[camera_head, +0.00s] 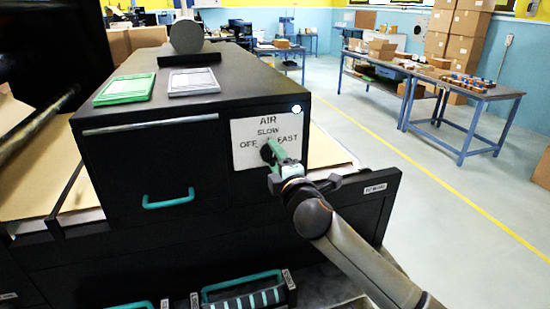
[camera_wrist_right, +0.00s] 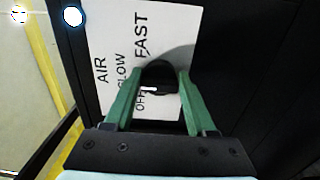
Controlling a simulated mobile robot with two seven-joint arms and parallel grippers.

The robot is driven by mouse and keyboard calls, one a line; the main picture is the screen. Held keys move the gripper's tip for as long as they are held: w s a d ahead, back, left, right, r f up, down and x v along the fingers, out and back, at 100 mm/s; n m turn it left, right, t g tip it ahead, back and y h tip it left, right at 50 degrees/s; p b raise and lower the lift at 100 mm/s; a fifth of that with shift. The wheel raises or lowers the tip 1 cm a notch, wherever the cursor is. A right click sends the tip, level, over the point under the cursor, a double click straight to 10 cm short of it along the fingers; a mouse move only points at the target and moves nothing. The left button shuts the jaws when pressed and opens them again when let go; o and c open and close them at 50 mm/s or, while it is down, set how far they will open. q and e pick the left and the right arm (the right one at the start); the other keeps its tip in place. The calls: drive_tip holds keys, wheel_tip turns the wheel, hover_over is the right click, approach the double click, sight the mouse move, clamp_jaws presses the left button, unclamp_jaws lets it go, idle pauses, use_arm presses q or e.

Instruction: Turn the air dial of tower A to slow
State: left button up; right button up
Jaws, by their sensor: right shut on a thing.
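The air dial (camera_head: 265,154) is a dark knob on a white plate (camera_head: 250,130) printed AIR, OFF, SLOW and FAST, on the front of a black cabinet. My right gripper (camera_head: 270,151) reaches it from the front, its green fingers shut on the dial. In the right wrist view the dial (camera_wrist_right: 158,76) sits between the two finger tips, with the plate (camera_wrist_right: 115,40) turned sideways. A small white mark shows on the dial near the word OFF; its exact aim is hard to tell. My left gripper is not in view.
The cabinet (camera_head: 200,105) carries a green card stack (camera_head: 124,88) and a grey one (camera_head: 194,81) on top. A drawer with a teal handle (camera_head: 168,199) is left of the plate. Blue tables (camera_head: 445,85) with boxes stand far right, across open floor.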

drive_tip(key=o, duration=1.4)
drive_tip(key=shift+c, duration=0.2)
drive_tip(key=shift+s, duration=0.15)
drive_tip(key=v, duration=1.2)
drive_tip(key=shift+b, duration=0.45)
drive_tip(key=shift+s+d, duration=0.1)
drive_tip(key=s+d+f+m+g, duration=0.1)
drive_tip(key=s+f+m, duration=0.15)
drive_tip(key=f, duration=0.45)
drive_tip(key=s+d+f+m+g+h, duration=0.15)
drive_tip(key=f+m, duration=0.25)
drive_tip(key=f, duration=0.4)
drive_tip(key=s+d+f+m+g+y, duration=0.1)
drive_tip(key=s+d+f+m+g, duration=0.15)
drive_tip(key=f, duration=0.45)
drive_tip(key=s+d+f+m+g+h, duration=0.1)
drive_tip(key=s+d+f+m, duration=0.1)
drive_tip(key=s+f, duration=0.4)
drive_tip(key=s+d+f+m+g+p, duration=0.1)
drive_tip(key=s+d+f+m, duration=0.2)
drive_tip(key=s+f+m, duration=0.2)
drive_tip(key=s+d+f+m+h, duration=0.1)
drive_tip(key=s+d+f+m, duration=0.2)
drive_tip(key=s+f, duration=0.4)
drive_tip(key=shift+s+m+g+h, duration=0.3)
drive_tip(key=shift+s+g+h, duration=0.1)
drive_tip(key=shift+s, duration=0.3)
